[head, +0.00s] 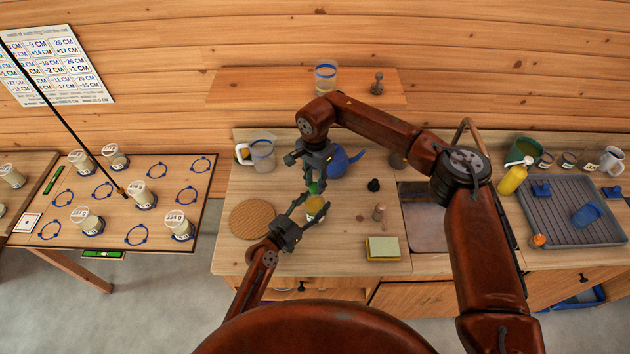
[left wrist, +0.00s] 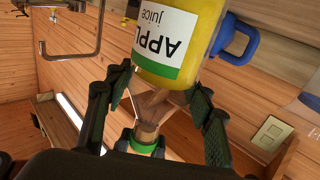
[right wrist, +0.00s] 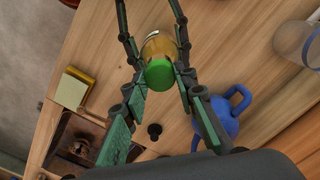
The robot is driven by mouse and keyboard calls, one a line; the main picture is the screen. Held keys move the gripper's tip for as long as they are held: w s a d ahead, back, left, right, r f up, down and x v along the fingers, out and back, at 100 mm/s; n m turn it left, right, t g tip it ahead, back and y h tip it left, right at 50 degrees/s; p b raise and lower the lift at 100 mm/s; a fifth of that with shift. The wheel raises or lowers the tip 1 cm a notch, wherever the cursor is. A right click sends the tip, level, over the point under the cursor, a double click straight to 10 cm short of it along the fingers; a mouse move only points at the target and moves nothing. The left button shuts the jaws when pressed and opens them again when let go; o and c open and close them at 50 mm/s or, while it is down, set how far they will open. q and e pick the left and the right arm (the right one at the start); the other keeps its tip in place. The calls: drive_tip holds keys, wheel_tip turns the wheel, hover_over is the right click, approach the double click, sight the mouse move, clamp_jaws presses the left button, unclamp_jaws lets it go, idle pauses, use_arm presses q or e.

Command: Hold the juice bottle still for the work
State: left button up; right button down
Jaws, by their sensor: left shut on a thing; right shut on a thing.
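The juice bottle (head: 316,209) stands on the counter. It is yellow, with a white label reading APPLE juice in the left wrist view (left wrist: 176,40), which shows it upside down. Its green cap (right wrist: 160,75) is at the clear neck; I cannot tell whether it is loose. My left gripper (head: 304,210) is shut on the bottle, a finger on each side. My right gripper (head: 315,180) reaches down from above and is shut on the cap. Its fingertips flank the cap in the right wrist view.
A blue jug (head: 338,163) stands close behind the bottle. A clear pitcher (head: 260,155) and a round woven mat (head: 252,219) are to the left. A black stopper (head: 374,185), a wooden peg (head: 379,212) and a sponge (head: 382,249) are to the right, before the sink (head: 424,225).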

drive_tip(key=c, duration=1.5)
unclamp_jaws()
wheel_tip(320, 180, up, 12)
use_arm(q)
drive_tip(key=o, duration=1.6)
